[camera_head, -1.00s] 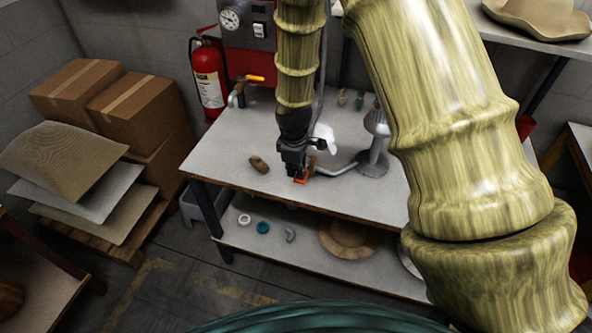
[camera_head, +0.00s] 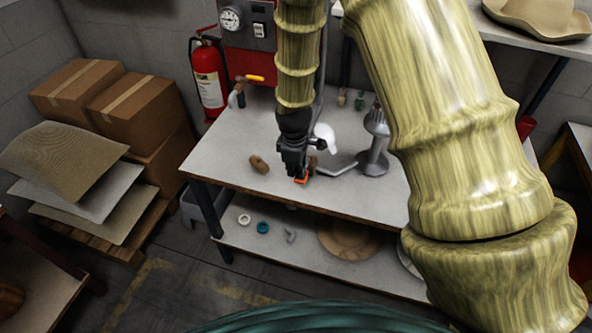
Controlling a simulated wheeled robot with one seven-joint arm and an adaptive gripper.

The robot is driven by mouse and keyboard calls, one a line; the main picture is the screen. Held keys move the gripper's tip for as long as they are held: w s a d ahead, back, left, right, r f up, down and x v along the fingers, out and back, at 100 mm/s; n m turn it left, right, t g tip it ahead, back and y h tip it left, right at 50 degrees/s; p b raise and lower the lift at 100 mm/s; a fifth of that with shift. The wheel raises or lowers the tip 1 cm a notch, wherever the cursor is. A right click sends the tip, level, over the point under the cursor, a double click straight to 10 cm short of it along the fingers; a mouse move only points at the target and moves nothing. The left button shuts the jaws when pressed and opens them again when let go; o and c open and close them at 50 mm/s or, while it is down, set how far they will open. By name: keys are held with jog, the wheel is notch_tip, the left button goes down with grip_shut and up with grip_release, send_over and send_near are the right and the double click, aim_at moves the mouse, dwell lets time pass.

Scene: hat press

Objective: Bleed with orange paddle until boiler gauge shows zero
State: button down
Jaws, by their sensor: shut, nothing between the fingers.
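A white piece (camera_head: 325,136) is just behind my gripper.
A brown wooden brush (camera_head: 259,164) lies on the table (camera_head: 222,150) left of my gripper. Boxes (camera_head: 135,103) stand at left. The table's front left is clear.

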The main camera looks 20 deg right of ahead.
jog(key=shift+r, duration=0.15)
jog(key=shift+r+p, duration=0.65)
jog(key=shift+p, duration=0.05)
notch_tip(320, 180, up, 4)
jog(key=p, duration=0.3)
jog(key=shift+w+r+p, duration=0.15)
jog(key=shift+r+p, duration=0.1)
jog(key=shift+p, duration=0.05)
jog(key=shift+d+b, duration=0.1)
jog(key=shift+b, duration=0.35)
notch_tip(320, 180, up, 9)
jog(key=b, duration=0.2)
jog(key=shift+w+d+r+b, duration=0.2)
jog(key=shift+w+b, duration=0.05)
jog(key=shift+b, duration=0.1)
jog(key=shift+a, duration=0.1)
